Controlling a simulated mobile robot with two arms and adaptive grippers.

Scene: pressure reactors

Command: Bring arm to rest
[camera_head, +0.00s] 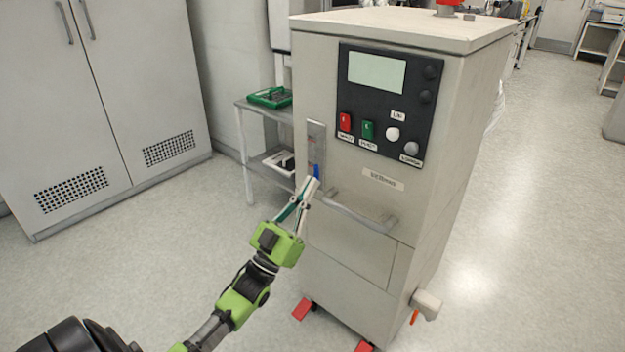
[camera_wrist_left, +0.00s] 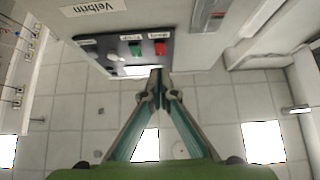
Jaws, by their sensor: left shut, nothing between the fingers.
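My left gripper (camera_head: 308,188) is in front of the grey reactor cabinet (camera_head: 370,270), near the left part of its front. Its fingers point up and are closed together, with nothing between them. The fingertips overlap a narrow gauge strip (camera_head: 316,145) with a blue part at its lower end; I cannot tell whether they touch it. In the left wrist view, the fingers (camera_wrist_left: 158,80) meet just below the black control panel (camera_wrist_left: 110,48), seen upside down. My right gripper is in neither view.
A grey handle bar (camera_head: 362,216) juts from the cabinet just right of the gripper. A side table (camera_head: 243,150) with a green tray (camera_head: 270,97) stands behind it. Tall lockers (camera_head: 100,110) stand at the left. The floor (camera_head: 140,255) between is clear.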

